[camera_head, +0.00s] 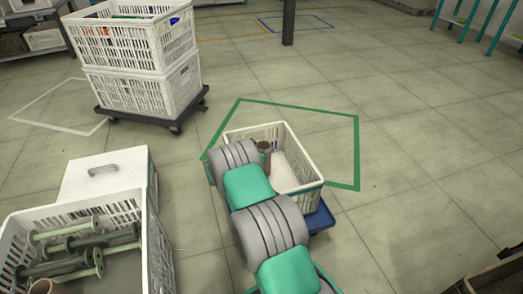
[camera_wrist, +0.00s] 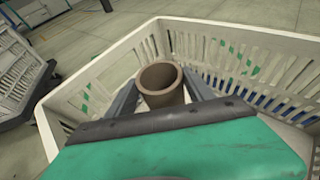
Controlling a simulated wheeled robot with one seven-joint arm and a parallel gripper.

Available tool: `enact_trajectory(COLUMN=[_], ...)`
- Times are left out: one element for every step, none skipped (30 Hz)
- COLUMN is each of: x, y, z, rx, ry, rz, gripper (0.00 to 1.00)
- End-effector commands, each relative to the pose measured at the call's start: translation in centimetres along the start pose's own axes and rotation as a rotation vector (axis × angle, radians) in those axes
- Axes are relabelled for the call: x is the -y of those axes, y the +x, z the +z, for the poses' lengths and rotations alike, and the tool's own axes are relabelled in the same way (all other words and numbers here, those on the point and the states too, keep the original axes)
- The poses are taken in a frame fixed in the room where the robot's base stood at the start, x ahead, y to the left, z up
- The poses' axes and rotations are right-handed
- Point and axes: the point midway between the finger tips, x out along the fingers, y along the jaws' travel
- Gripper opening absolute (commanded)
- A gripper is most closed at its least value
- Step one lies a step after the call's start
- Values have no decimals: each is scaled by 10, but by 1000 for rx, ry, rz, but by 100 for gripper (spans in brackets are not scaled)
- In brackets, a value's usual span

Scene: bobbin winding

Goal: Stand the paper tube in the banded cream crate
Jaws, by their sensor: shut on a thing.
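The brown paper tube (camera_wrist: 162,88) stands roughly upright between the fingers of my gripper (camera_wrist: 163,97), which is shut on it. Its open top end faces up in the wrist view, and the lower part is hidden behind my gripper. The cream crate (camera_wrist: 292,60) has slatted walls that rise around the tube and gripper on the far side and both sides. In the head view the tube's top (camera_head: 264,145) shows inside the crate (camera_head: 312,186), near its left side, partly behind my arm. I cannot tell whether the tube touches the crate's floor.
The crate sits on a blue base (camera_head: 321,218) inside a green floor outline (camera_head: 357,150). At lower left is a white crate (camera_head: 160,245) of greenish bobbins (camera_head: 75,243), beside a white box with a handle (camera_head: 105,172). Stacked white crates (camera_head: 140,95) stand on a dark dolly behind.

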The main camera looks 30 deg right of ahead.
Motion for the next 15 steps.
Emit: enact_trajectory(x=[0, 0, 0, 0, 0, 0, 0, 0, 0, 0, 0, 0, 0, 0, 0], y=[1, 1, 1, 1, 1, 1, 1, 1, 1, 1, 1, 1, 1, 1, 1], z=[-2, -2, -2, -2, -2, -2, -2, -2, -2, -2, -2, -2, -2, -2, -2], rx=[0, 0, 0, 0, 0, 0, 0, 0, 0, 0, 0, 0, 0, 0, 0], ry=[0, 0, 0, 0, 0, 0, 0, 0, 0, 0, 0, 0, 0, 0, 0], rz=[0, 0, 0, 0, 0, 0, 0, 0, 0, 0, 0, 0, 0, 0, 0], gripper=[0, 0, 64, 66, 69, 72, 75, 77, 80, 82, 82, 82, 82, 82, 82])
